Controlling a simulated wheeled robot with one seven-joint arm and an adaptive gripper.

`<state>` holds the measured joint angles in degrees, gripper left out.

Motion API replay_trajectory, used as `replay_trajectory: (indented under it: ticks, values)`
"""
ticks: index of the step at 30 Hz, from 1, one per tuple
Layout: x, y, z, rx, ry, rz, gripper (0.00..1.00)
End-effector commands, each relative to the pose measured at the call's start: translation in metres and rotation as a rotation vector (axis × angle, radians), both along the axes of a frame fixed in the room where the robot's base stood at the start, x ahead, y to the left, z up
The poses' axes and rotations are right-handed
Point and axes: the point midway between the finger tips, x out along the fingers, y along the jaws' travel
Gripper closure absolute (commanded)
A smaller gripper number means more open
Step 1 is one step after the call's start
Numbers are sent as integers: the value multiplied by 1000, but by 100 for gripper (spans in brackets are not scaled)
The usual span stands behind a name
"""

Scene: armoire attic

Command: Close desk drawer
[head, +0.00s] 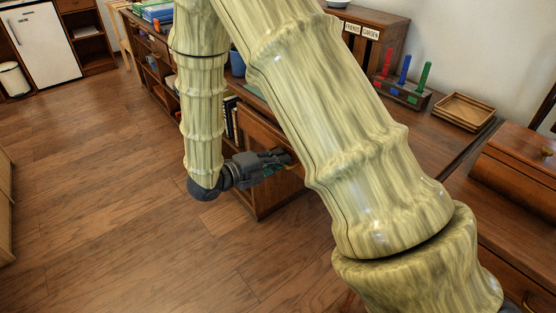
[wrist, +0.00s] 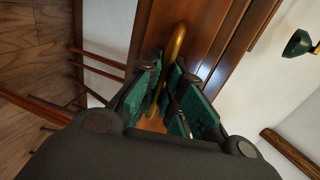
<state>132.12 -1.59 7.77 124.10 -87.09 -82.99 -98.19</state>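In the head view the wooden desk (head: 425,140) runs along the wall, and my own arm hides much of its front. My gripper (head: 287,160) is low at the desk front, near the brown wooden panels (head: 258,133). In the wrist view a curved brass handle (wrist: 176,45) on a brown wooden front (wrist: 205,25) passes between the green finger pads of my gripper (wrist: 168,80). The pads stand apart on either side of the handle, and a firm hold does not show. How far out the drawer is cannot be told, as my arm covers it.
On the desk are a holder with red, blue and green pegs (head: 402,92) and a wooden tray (head: 464,111). A wooden chest (head: 518,168) is at the right. Books (head: 230,118) stand in shelves behind my gripper. The wooden floor (head: 100,200) at the left is clear.

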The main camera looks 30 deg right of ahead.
Motion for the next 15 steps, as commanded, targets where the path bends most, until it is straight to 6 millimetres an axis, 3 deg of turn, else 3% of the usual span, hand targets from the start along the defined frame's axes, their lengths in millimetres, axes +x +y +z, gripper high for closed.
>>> replay_trajectory:
  ticks: [7,15]
  values:
    - [1,-4,2,0,0,0,100]
    - [3,-35,3,-1,1,0,100]
